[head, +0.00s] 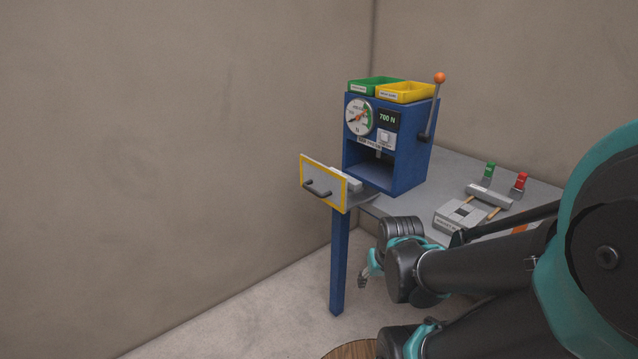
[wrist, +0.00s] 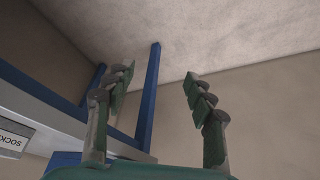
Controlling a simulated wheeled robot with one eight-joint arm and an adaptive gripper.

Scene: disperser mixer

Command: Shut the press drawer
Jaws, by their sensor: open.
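The press (head: 404,150) is a blue box with a dial and a "700 N" display, standing on the grey table. Its drawer (head: 311,174) is pulled out to the left, past the table's edge. The drawer has a pale front with a yellow border and a dark handle (head: 318,188). A light block (head: 345,179) sits behind the front. My gripper (head: 366,272) is below and right of the drawer front in the head view, apart from it. In the wrist view my gripper (wrist: 158,84) is open and empty, and the drawer is not seen.
Green (head: 372,86) and yellow (head: 406,92) trays sit on the press, with an orange-knobbed lever (head: 434,108) at its right. A grey fixture (head: 460,213) and green and red clamps (head: 520,182) are on the table. A blue leg (head: 338,262) stands left of my gripper.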

